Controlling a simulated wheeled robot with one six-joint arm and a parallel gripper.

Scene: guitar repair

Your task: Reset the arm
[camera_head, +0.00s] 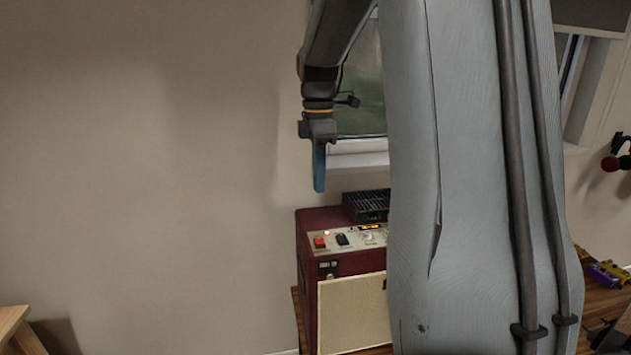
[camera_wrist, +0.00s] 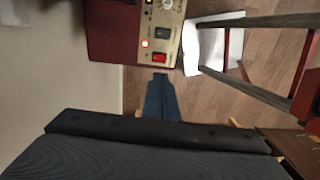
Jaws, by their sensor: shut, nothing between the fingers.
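My gripper (camera_head: 319,168) hangs from the end of my arm in the head view, its blue fingers pointing down. It is above and slightly left of a dark red amplifier (camera_head: 312,224), apart from it. In the wrist view the blue fingers (camera_wrist: 160,84) are together and empty. Their tips appear just below the red switch of the amplifier (camera_wrist: 112,32) in that picture. My own arm link covers the middle right of the head view and hides part of the amplifier.
A black box (camera_head: 366,204) lies on the amplifier top. A window (camera_head: 362,85) is behind my arm. A wooden piece (camera_head: 14,322) stands at lower left. Purple and yellow items (camera_head: 608,274) lie on a table at right. The wrist view shows a dark-railed frame (camera_wrist: 245,88) over the wood floor.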

